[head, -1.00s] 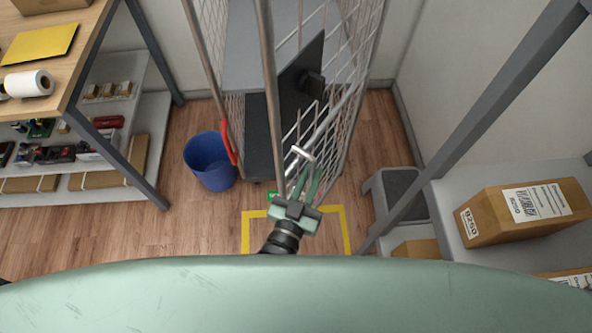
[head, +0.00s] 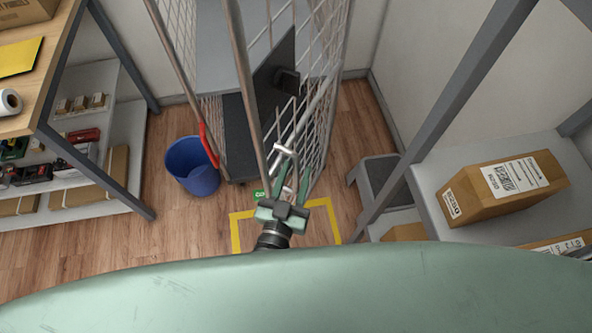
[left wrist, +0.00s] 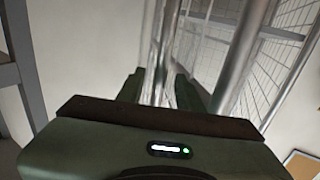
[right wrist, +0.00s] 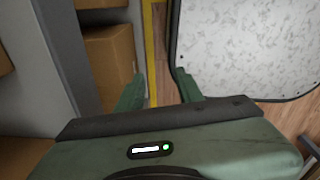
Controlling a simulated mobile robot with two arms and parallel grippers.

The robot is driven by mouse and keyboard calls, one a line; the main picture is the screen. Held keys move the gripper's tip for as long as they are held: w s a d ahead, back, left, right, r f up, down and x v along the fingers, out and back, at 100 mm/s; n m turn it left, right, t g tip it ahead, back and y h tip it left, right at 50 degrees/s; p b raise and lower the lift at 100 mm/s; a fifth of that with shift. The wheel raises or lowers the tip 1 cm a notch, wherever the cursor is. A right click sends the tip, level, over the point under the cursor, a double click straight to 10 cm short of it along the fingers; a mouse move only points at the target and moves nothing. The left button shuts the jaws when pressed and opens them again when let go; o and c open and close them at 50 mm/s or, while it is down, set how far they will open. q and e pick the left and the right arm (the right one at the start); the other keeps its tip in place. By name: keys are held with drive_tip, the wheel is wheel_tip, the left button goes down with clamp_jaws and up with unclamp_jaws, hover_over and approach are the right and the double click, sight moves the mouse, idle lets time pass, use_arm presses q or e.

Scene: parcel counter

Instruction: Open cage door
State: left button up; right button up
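The wire-mesh cage (head: 318,130) stands in the middle of the head view, with grey metal posts and an upright front post (head: 243,75). A red handle (head: 208,146) is low on its left post. I cannot tell where the door's edge is. My left gripper (head: 290,177) is in front of the cage's lower front, fingers apart. In the left wrist view, metal bars (left wrist: 160,70) show between and beyond its fingers (left wrist: 158,90); contact is not clear. My right gripper (right wrist: 162,92) shows only in the right wrist view, with its fingers apart and nothing between them.
A blue bin (head: 192,167) stands left of the cage. A workbench with shelves (head: 125,130) is at the left. At the right are a grey step stool (head: 378,178) and a shelf with a cardboard parcel (head: 505,190). Yellow tape (head: 236,235) marks the floor in front.

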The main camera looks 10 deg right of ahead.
use_arm(q)
drive_tip(key=b+v, duration=0.1)
drive_tip(key=v, duration=0.6)
